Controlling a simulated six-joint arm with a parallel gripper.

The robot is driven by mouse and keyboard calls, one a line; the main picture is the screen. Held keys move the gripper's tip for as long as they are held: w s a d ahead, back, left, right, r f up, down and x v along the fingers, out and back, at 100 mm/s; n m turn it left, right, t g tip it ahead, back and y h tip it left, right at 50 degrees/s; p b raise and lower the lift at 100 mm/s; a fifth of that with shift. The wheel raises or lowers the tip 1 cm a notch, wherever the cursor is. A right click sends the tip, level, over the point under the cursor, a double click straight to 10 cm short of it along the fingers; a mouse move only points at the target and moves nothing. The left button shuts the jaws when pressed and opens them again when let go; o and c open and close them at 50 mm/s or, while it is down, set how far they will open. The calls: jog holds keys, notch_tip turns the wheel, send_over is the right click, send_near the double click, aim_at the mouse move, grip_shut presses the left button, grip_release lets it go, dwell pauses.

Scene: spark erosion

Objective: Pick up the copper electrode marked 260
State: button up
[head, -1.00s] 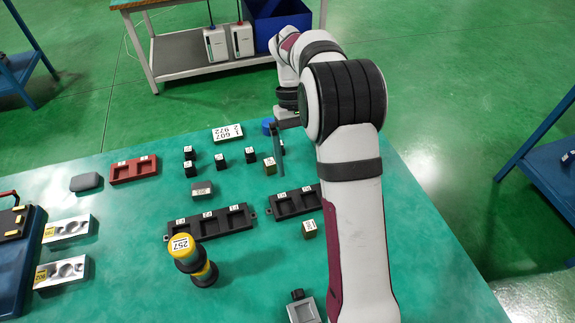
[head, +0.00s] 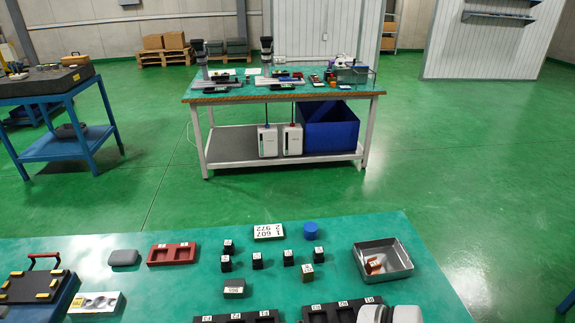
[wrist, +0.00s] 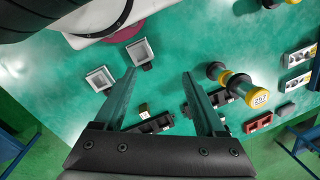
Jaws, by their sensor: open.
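A small orange-brown piece (head: 373,266) with a pale label lies inside a metal tray (head: 398,262). I cannot read a 260 on any of them. In the wrist view a small block with a pale label (wrist: 143,107) shows between my fingers, close to the left one and below. Its marking is too small to read. My gripper (wrist: 160,73) is open and empty, above the table. The head view does not show its fingers.
Black slotted holders (head: 238,318) lie at the front.

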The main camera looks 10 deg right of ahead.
jog(key=w+d+f+n+g+h, duration=0.4)
jog(key=w+d+f+n+h, duration=0.3)
jog(key=w+d+n+h, duration=0.55)
jog(key=w+f+n+t+h, duration=0.1)
jog(key=w+f+n, duration=0.1)
jog(key=n, duration=0.1)
jog(key=w+a+f+n+t, duration=0.1)
jog(key=f+n+t, duration=0.1)
jog(key=f+n, duration=0.1)
jog(key=w+a+f+n+t+h, duration=0.1)
jog(key=w+f+n, duration=0.1)
jog(key=n, duration=0.3)
jog(key=shift+w+a+f+h, duration=0.15)
jog(key=shift+w+a+h, duration=0.1)
jog(key=shift+w+h, duration=0.1)
notch_tip(320, 180, down, 6)
jog(key=shift+f, duration=0.15)
jog(key=shift+x, duration=1.55)
grip_shut()
